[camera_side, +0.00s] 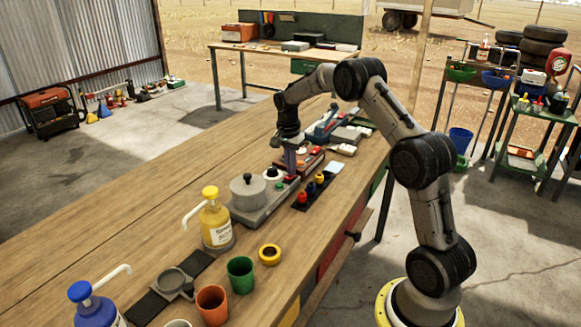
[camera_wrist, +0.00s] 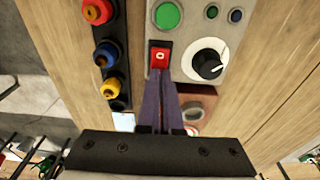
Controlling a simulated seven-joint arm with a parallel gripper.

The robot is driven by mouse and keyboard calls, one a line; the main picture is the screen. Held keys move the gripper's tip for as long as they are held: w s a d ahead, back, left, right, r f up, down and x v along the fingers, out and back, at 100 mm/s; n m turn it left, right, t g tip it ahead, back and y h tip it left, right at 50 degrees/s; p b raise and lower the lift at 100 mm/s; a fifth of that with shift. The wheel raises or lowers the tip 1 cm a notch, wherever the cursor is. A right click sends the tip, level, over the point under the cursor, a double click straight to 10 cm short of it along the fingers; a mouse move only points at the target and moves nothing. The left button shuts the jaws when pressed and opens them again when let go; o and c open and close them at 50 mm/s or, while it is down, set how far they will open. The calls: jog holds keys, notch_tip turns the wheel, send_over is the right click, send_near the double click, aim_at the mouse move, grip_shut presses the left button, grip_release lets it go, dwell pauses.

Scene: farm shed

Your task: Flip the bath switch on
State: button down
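The bath is a grey box (camera_side: 262,213) with a round lidded pot (camera_side: 248,190) on the wooden bench. Its panel (camera_wrist: 217,28) shows in the wrist view with a green round button, small dark lights and a white dial with a black knob (camera_wrist: 207,64). The red bath switch (camera_wrist: 160,56), a rocker with a pale mark, sits at the panel's edge; it is small in the side view (camera_side: 292,179). My gripper (camera_wrist: 162,84) points down with its fingers together and empty, the tips beside the switch's lower edge. I cannot tell whether they touch it. The gripper also shows in the side view (camera_side: 289,172).
A black strip (camera_wrist: 118,60) with red, blue and yellow knobs lies close beside the bath. A yellow-topped pump bottle (camera_side: 216,222), a green cup (camera_side: 240,274) and a yellow ring (camera_side: 270,254) stand nearer the camera. Red-and-grey equipment stands behind the gripper. The bench's left side is clear.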

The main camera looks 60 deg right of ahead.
jog(key=shift+s+a+f, duration=0.15)
jog(key=shift+a+f, duration=0.05)
jog(key=shift+f, duration=0.15)
jog(key=shift+s+a, duration=0.1)
jog(key=shift+a, duration=0.8)
notch_tip(320, 180, up, 14)
jog(key=a, duration=0.2)
jog(key=shift+w+r, duration=0.2)
jog(key=shift+r, duration=0.05)
